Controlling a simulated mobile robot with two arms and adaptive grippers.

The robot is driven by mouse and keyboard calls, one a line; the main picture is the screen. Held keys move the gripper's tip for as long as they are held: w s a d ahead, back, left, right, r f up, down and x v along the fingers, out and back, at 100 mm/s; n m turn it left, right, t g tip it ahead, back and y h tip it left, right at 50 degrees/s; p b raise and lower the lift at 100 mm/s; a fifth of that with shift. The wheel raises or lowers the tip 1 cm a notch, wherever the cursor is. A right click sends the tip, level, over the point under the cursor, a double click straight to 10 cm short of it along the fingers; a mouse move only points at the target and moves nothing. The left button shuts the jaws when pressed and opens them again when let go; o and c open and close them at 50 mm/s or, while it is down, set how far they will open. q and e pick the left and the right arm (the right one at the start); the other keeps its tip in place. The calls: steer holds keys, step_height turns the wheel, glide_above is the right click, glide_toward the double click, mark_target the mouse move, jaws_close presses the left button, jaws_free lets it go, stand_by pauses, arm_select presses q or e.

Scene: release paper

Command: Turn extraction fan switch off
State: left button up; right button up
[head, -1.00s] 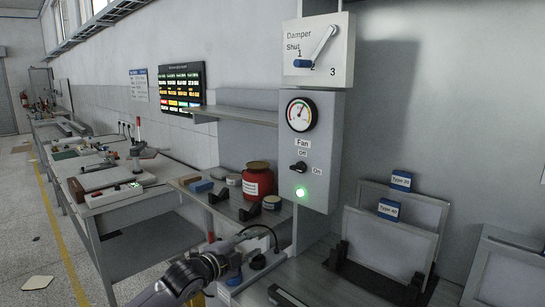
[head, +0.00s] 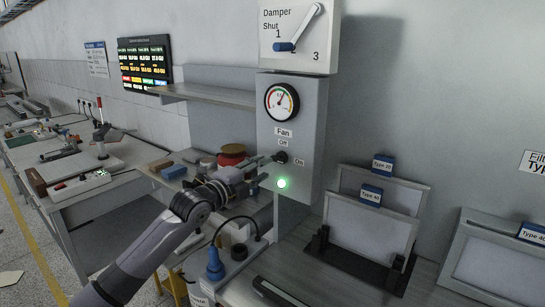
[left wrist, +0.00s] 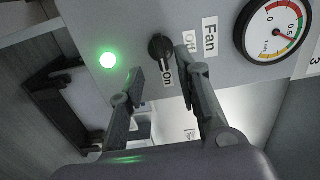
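The fan switch (head: 280,157) is a small black knob on the grey panel (head: 310,120), with an Off label above it and an On label to its right. In the left wrist view the knob (left wrist: 160,47) points towards On. A green light (head: 282,183) below it is lit. My left gripper (head: 268,168) is open in front of the panel, its fingertips close to the knob. In the left wrist view, the fingers (left wrist: 158,66) stand apart, on either side of the knob; contact cannot be told. My right gripper is not in view.
Above the switch are a gauge (head: 282,102) and a damper lever (head: 300,28). A red jar (head: 232,153) stands on the bench behind my left arm. Framed filter panels (head: 375,225) stand at right.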

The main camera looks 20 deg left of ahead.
mark_target(276, 161)
arm_select(q)
steer(key=p+x, duration=0.1)
steer(key=x, duration=0.4)
steer(key=shift+w+d, duration=0.2)
steer(key=shift+w, duration=0.1)
jaws_close()
stand_by(0.4)
